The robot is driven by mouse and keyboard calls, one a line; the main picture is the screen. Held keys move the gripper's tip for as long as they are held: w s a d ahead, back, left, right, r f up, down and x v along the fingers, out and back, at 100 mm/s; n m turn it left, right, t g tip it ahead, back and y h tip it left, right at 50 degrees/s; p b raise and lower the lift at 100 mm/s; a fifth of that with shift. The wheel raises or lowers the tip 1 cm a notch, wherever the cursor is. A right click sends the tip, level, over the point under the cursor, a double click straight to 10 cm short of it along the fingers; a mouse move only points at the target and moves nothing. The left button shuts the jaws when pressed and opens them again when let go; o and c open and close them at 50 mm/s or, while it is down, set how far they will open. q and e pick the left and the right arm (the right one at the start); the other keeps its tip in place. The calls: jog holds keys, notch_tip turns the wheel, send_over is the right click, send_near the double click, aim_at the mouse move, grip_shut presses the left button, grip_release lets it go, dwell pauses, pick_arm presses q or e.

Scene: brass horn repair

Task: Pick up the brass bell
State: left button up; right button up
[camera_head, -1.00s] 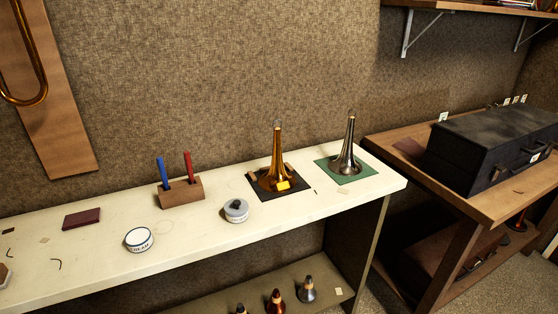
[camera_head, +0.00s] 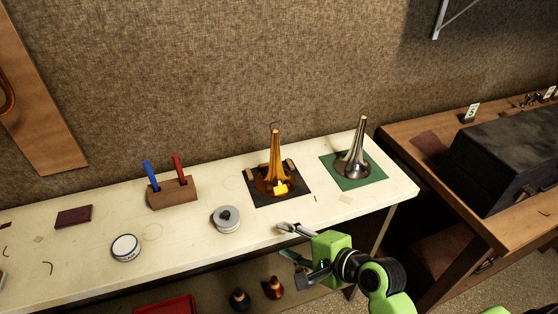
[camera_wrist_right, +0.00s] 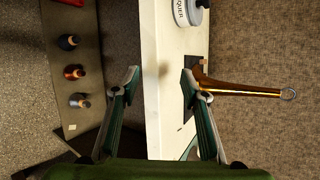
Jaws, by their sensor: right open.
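My left gripper is not in view.
A silver bell (camera_head: 355,158) stands on a green mat (camera_head: 371,180) to the right. A lidded grey tin (camera_head: 227,222) sits left of my gripper. A wooden block (camera_head: 173,195) holds blue and red tools. Several dark-topped pieces (camera_wrist_right: 72,72) stand on the lower shelf.

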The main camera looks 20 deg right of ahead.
jog(key=w+d+r+m+t, duration=0.35)
jog(key=w+r+m, duration=0.3)
jog(key=m, duration=0.35)
jog(key=m+t+h, duration=0.1)
jog(key=m+t, duration=0.3)
jog(key=m, duration=0.3)
send_near(278, 151)
jog(key=shift+g, duration=0.25)
jog(key=shift+p+x, duration=1)
jog(key=shift+x, duration=4.8)
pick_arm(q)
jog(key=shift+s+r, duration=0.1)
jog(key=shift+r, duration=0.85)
pick_arm(e)
jog(key=shift+d+r, duration=0.1)
jog(key=shift+r, duration=0.05)
grip_shut()
